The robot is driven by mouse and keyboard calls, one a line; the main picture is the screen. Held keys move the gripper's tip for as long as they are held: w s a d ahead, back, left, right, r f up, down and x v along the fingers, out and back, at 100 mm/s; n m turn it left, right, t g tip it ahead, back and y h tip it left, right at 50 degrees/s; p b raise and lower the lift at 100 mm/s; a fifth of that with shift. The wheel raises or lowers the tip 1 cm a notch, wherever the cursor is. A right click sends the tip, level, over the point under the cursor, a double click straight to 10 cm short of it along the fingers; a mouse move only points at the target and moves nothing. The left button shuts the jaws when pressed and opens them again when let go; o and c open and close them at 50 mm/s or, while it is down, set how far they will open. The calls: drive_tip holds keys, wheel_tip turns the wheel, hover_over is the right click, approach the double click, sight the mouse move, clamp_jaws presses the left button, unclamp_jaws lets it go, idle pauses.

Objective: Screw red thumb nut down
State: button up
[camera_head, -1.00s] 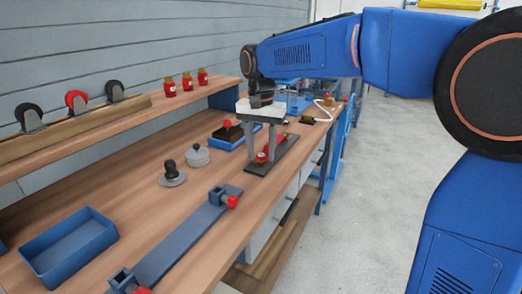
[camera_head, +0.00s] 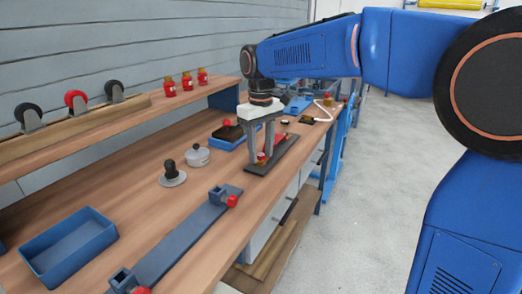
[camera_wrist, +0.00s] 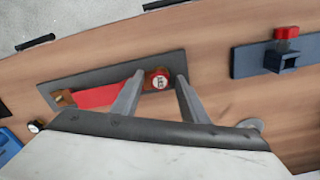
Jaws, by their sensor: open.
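The red thumb nut (camera_wrist: 160,75) has a pale marked top and sits on a dark base plate (camera_wrist: 75,82). In the head view the nut (camera_head: 261,158) shows low between the grey fingers. My gripper (camera_wrist: 159,80) is open and points down over the plate. Its two fingers appear on either side of the nut in the wrist view, apart from each other. Whether the tips are level with the nut or above it I cannot tell. A red bar (camera_wrist: 98,97) with a brass-coloured end lies along the plate, partly hidden by the left finger.
A blue rail (camera_head: 185,235) with red-knobbed clamps lies nearer on the bench. A black-knobbed stand (camera_head: 172,178), a grey lidded pot (camera_head: 198,156) and a blue tray (camera_head: 70,245) stand to the left. Bare wood surrounds the base plate.

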drive_tip(key=n, duration=0.3)
drive_tip(key=shift+n, duration=0.4)
drive_tip(key=n, duration=0.3)
drive_tip(key=shift+n, duration=0.4)
clamp_jaws()
